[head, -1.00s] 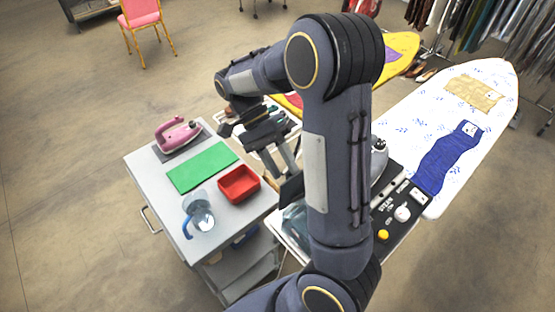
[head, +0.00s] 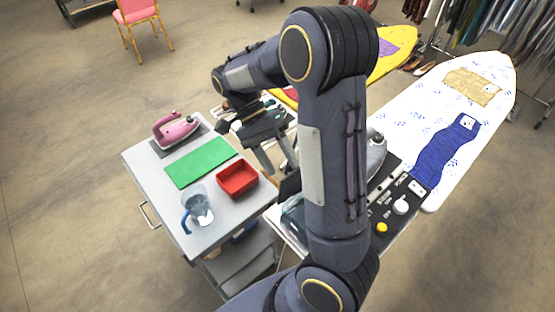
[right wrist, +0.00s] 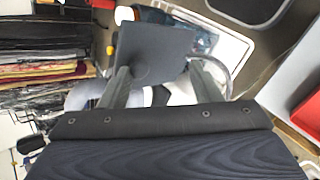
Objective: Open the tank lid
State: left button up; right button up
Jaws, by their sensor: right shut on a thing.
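The steam station's water tank (head: 291,217) is a clear bluish box at the near end of the station, partly hidden behind my right arm. The tank lid is a dark flat plate (head: 289,187) that stands tilted up above the tank. In the right wrist view the lid (right wrist: 155,50) is a dark square plate at my fingers. My right gripper (head: 277,164) is shut on the lid; its two fingers also show in the right wrist view (right wrist: 161,84). The exact contact is hard to make out. My left gripper is not in view.
A grey cart (head: 150,190) at left holds a pink iron (head: 177,130), a green mat (head: 204,163), a red tray (head: 238,180) and a clear jug (head: 199,208). Right of my arm are a control panel (head: 400,206), a silver iron (head: 376,150) and a patterned ironing board (head: 440,105).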

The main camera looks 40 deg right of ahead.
jog(key=shift+w+d+f, duration=0.1)
jog(key=shift+w+f, duration=0.15)
jog(key=v, duration=0.7)
jog(key=shift+r, duration=0.5)
